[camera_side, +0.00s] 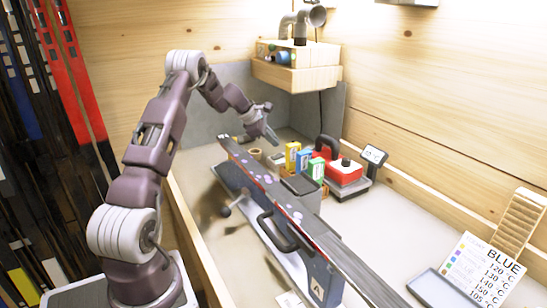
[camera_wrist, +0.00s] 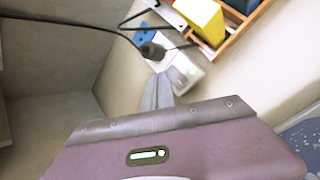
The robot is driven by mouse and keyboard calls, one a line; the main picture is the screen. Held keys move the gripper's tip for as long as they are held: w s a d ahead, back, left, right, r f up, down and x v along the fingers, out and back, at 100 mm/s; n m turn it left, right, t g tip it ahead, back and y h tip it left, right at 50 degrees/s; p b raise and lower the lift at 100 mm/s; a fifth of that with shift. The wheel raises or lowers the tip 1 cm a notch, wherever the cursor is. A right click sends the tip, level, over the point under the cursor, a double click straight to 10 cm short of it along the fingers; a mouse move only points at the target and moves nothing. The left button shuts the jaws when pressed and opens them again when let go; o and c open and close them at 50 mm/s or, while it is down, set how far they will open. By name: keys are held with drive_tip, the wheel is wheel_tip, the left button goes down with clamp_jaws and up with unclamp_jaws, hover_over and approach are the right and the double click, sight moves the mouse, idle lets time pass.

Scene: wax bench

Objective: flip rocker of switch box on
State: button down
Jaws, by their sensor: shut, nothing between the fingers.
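My gripper (camera_side: 272,138) is shut and empty, its fingers pointing down toward the back of the bench. In the wrist view the shut fingertips (camera_wrist: 160,80) are close beside a pale grey box (camera_wrist: 186,74), which looks like the switch box. A blue socket part (camera_wrist: 145,35) and a black plug (camera_wrist: 152,50) with a black cable sit at its far end. Whether the fingers touch the box cannot be told. The rocker's position is too blurred and small to read. In the side view I cannot make out the switch box clearly.
A wooden tray (camera_wrist: 238,42) holding a yellow box (camera_wrist: 203,18) lies close by. In the side view a red iron (camera_side: 343,172) stands to the right. A long ski (camera_side: 330,238) on a vise crosses the bench in front. A wooden shelf (camera_side: 297,78) hangs behind.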

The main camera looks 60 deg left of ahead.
drive_tip(key=shift+w+r, duration=0.2)
drive_tip(key=shift+r, duration=1.25)
drive_tip(key=d+r+m+h, duration=0.1)
drive_tip(key=d+r+m, duration=0.35)
drive_tip(key=d, duration=0.45)
drive_tip(key=d+r+m, duration=0.3)
drive_tip(key=d+r, duration=0.3)
drive_tip(key=d, duration=0.3)
drive_tip(key=s+d+r+m+g+h, duration=0.1)
drive_tip(key=s+d+r+m, duration=0.25)
drive_tip(key=d, duration=0.35)
drive_tip(key=s+d+r+m+g, duration=0.1)
drive_tip(key=s+d+r+m, duration=0.15)
drive_tip(key=s+d, duration=0.35)
drive_tip(key=s+d+f+m, duration=0.1)
drive_tip(key=s+d+m, duration=0.3)
drive_tip(key=s, duration=0.4)
drive_tip(key=s+d+f+m, duration=0.2)
drive_tip(key=s+d+m, duration=0.2)
drive_tip(key=s, duration=0.4)
drive_tip(key=s+d+f+m+y, duration=0.1)
drive_tip(key=s+d+m, duration=0.4)
drive_tip(key=s, duration=0.3)
drive_tip(key=shift+s+f+m, duration=0.15)
drive_tip(key=shift+f+m, duration=0.25)
drive_tip(key=shift+m, duration=0.35)
